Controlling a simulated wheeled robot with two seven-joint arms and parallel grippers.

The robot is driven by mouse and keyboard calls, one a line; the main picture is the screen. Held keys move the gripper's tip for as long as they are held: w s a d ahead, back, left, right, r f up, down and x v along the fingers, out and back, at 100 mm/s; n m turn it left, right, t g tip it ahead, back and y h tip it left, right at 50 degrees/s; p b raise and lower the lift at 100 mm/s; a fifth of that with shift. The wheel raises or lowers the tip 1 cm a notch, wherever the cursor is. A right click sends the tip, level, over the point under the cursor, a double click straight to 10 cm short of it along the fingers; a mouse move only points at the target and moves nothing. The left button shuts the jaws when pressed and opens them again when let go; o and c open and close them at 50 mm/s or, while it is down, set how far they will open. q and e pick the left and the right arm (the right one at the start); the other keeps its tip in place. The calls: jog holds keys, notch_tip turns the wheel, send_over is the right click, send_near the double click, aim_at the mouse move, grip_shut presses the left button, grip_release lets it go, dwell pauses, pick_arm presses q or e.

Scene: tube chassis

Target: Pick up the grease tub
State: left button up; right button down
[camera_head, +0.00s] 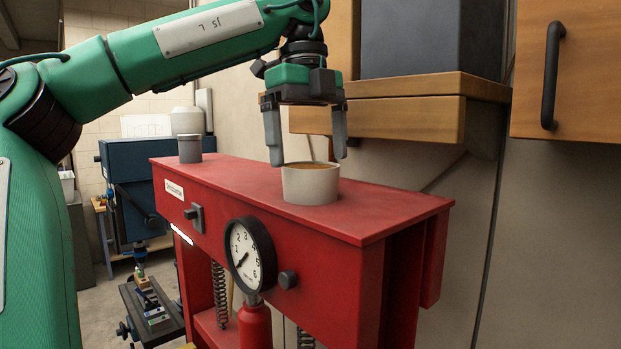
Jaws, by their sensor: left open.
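A pale round tub (310,187) with a brown-orange filling stands upright on the red top of a press; it looks like the grease tub. My left gripper (308,155) points down right above it and is open. Its left finger hangs beside the tub's left rim and its right finger is at the far right rim. I cannot tell whether either finger touches the tub. Nothing is held between the fingers. My right gripper does not show.
A grey lidded can (190,148) stands at the left end of the red press (400,212). A pressure gauge (247,254) sticks out at the press's front. A wooden shelf (420,110) is close behind my gripper, and a wooden cabinet door (585,70) is at the right.

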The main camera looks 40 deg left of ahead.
aim_at(311, 168)
pick_arm(q)
jog(key=f, duration=0.1)
jog(key=f+p, duration=0.1)
jog(key=f, duration=0.1)
jog(key=shift+w+a+p, duration=0.25)
jog(key=shift+a+p, duration=0.05)
jog(key=shift+p, duration=0.05)
jog(key=shift+f, duration=0.35)
jog(key=shift+s+d+f, duration=0.1)
jog(key=shift+s+f, duration=0.05)
jog(key=shift+f, duration=0.15)
jog(key=shift+d, duration=0.15)
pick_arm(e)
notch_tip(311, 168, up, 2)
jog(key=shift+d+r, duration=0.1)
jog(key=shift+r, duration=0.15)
pick_arm(q)
jog(key=c, duration=1)
jog(key=shift+c, duration=1.4)
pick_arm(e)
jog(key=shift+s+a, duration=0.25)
pick_arm(q)
jog(key=shift+r, duration=0.1)
